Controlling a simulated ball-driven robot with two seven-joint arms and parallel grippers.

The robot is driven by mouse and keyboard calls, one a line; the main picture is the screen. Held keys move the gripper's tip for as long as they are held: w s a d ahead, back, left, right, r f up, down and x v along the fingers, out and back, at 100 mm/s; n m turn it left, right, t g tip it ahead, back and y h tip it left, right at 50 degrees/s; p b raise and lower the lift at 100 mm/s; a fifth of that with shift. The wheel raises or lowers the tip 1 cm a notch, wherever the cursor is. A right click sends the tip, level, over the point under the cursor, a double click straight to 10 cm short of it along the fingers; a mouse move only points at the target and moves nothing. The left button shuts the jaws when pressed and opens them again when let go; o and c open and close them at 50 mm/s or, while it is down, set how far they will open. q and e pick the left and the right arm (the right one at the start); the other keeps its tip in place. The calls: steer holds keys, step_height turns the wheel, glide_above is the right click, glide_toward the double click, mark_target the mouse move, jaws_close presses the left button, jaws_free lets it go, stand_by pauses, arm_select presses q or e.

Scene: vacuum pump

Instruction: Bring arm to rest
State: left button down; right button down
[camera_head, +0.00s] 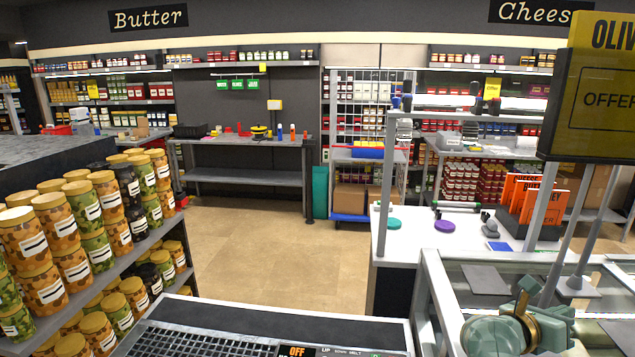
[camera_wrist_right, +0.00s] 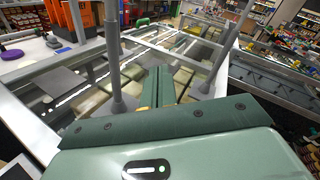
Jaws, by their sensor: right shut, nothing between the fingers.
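My right arm (camera_head: 497,337) shows as pale green and brass-coloured parts at the bottom right of the head view, over the glass-topped case (camera_head: 435,290). In the right wrist view my right gripper (camera_wrist_right: 158,75) has its two green fingers side by side, shut and empty. They point forward over the glass case (camera_wrist_right: 205,85), next to a grey post (camera_wrist_right: 112,50). I cannot tell how high the fingers are above the glass. My left gripper is not in view.
A white counter (camera_head: 410,240) behind the case holds a purple disc (camera_head: 444,226), a teal disc (camera_head: 394,223) and an orange box (camera_head: 525,195). Grey posts and a yellow sign (camera_head: 600,90) stand close by. Jars fill a left shelf (camera_head: 195,225). The middle floor (camera_head: 270,245) is clear.

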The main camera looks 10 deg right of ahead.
steer(key=w+a+r+n+t+y, duration=0.1)
steer(key=a+r+n+t+y, duration=0.25)
steer(key=a+n+t, duration=0.7)
steer(key=w+a+r+n+t+y, duration=0.1)
steer(key=a+r+n+t+y, duration=0.5)
steer(key=n, duration=1)
steer(key=s+a+f+n+g+y, duration=0.3)
steer(key=a+f+n+y, duration=0.9)
steer(key=n, duration=0.8)
steer(key=s+d+f+n+g+h, duration=0.4)
steer(key=s+f+g+h, duration=0.15)
steer(key=s, duration=0.25)
steer(key=s+d+f+n+g+h, duration=0.4)
steer(key=s+f, duration=0.3)
steer(key=s, duration=0.2)
steer(key=s+a+f+g+y+b, duration=0.2)
steer(key=f+b, duration=0.1)
steer(key=f, duration=1.3)
steer(key=s+a+f+g+y+b, duration=0.1)
steer(key=s+a+f+g+b, duration=0.15)
steer(key=f, duration=1.25)
steer(key=s+f+m+g+y+b, duration=0.1)
steer(key=s+f+m+g+b, duration=0.1)
steer(key=s+f, duration=1.8)
steer(key=shift+f+m+y+b, duration=0.4)
steer(key=shift+m+b, duration=0.45)
steer(key=shift+b, duration=0.4)
